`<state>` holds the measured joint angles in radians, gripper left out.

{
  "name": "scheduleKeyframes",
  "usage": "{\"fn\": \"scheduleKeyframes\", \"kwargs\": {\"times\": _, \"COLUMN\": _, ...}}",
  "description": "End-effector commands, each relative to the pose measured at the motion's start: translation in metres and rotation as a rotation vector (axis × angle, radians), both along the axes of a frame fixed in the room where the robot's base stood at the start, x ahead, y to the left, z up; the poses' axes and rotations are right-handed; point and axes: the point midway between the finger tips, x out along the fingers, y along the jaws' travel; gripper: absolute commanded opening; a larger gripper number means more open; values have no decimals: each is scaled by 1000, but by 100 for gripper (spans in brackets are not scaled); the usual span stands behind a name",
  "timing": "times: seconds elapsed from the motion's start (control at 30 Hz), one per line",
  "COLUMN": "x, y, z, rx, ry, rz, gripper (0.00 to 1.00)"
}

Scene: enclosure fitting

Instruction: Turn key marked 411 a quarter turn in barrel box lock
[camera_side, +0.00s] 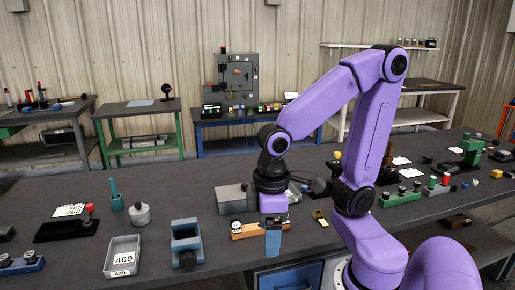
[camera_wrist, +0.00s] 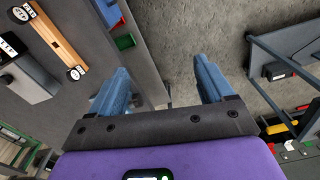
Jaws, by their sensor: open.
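My gripper (camera_side: 273,238) points down at the near middle of the dark bench in the side view. In the wrist view its two blue fingers (camera_wrist: 165,82) stand wide apart with nothing between them. The strip (camera_side: 246,230) is partly behind my gripper in the side view. A grey box (camera_side: 230,199) stands behind it.
A grey tray labelled 409 (camera_side: 122,262) and a blue-grey block (camera_side: 186,240) stand to the left.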

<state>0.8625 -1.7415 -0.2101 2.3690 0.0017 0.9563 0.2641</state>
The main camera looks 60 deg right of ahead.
Motion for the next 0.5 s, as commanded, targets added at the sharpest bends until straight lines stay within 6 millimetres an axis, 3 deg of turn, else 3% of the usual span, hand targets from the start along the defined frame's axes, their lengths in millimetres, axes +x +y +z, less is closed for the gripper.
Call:
{"fn": "scheduleKeyframes", "kwargs": {"times": 0.03, "x": 18, "y": -1, "z": 3, "rx": 0, "ry": 2, "rz": -130, "gripper": 81}}
{"fn": "scheduleKeyframes", "kwargs": {"times": 0.27, "x": 89, "y": -22, "z": 15, "rx": 2, "ry": 11, "rz": -697, "gripper": 81}}
{"fn": "scheduleKeyframes", "kwargs": {"times": 0.5, "x": 157, "y": -70, "z": 24, "rx": 6, "ry": 18, "rz": -1288, "gripper": 81}}
